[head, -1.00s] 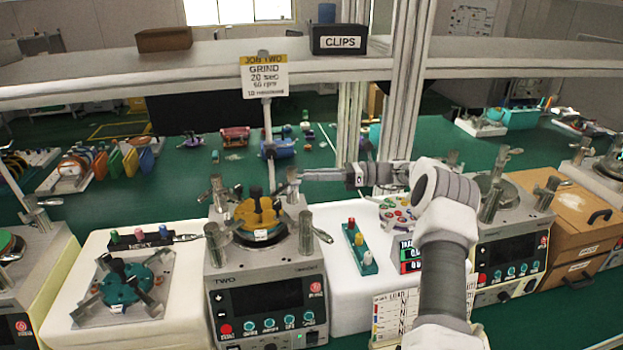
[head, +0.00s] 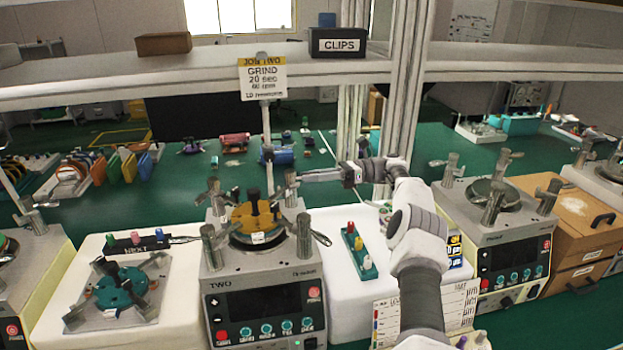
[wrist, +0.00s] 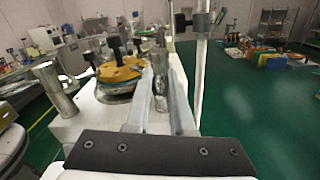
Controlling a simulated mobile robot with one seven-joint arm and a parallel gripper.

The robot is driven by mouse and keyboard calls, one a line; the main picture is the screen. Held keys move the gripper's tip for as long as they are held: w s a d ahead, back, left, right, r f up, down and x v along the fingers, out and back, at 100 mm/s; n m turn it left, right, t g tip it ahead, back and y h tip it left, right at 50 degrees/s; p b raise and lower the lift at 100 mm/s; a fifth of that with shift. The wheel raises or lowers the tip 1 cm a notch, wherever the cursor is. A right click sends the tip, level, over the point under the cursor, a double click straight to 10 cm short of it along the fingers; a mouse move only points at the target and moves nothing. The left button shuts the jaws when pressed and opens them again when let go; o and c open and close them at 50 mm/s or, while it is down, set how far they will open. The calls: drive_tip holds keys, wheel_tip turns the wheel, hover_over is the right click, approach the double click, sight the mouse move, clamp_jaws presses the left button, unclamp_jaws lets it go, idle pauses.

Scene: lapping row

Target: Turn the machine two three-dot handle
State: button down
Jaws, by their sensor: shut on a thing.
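Machine two (head: 262,290) is a grey lapping machine marked TWO, with a yellow fixture (head: 250,217) on its round plate. Metal posts with clamp handles stand around the plate. My gripper (head: 300,178) reaches in from the right to the back right post. It is shut on the handle (head: 290,187) there; in the wrist view a metal handle (wrist: 159,80) stands between my two fingers (wrist: 161,85). The front right handle (head: 306,238) and front left handle (head: 211,243) stand apart from my gripper. I cannot make out dots on any handle.
A signpost (head: 264,80) rises behind machine two, close to my gripper. A white stand with a green block of coloured knobs (head: 358,250) is to the right. Another fixture (head: 120,287) sits to the left. A shelf (head: 200,68) crosses above.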

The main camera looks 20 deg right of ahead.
drive_tip(key=shift+r, duration=0.1)
idle(0.5)
drive_tip(key=c, duration=0.8)
unclamp_jaws()
wheel_tip(320, 180, up, 4)
drive_tip(key=s+d+r, duration=0.2)
drive_tip(key=d, duration=0.1)
drive_tip(key=s+d+r, duration=0.2)
drive_tip(key=s+d, duration=0.1)
drive_tip(key=s+d+r, duration=0.2)
drive_tip(key=r, duration=0.1)
drive_tip(key=shift+s+d, duration=0.35)
drive_tip(key=shift+d, duration=0.05)
drive_tip(key=shift+f, duration=0.1)
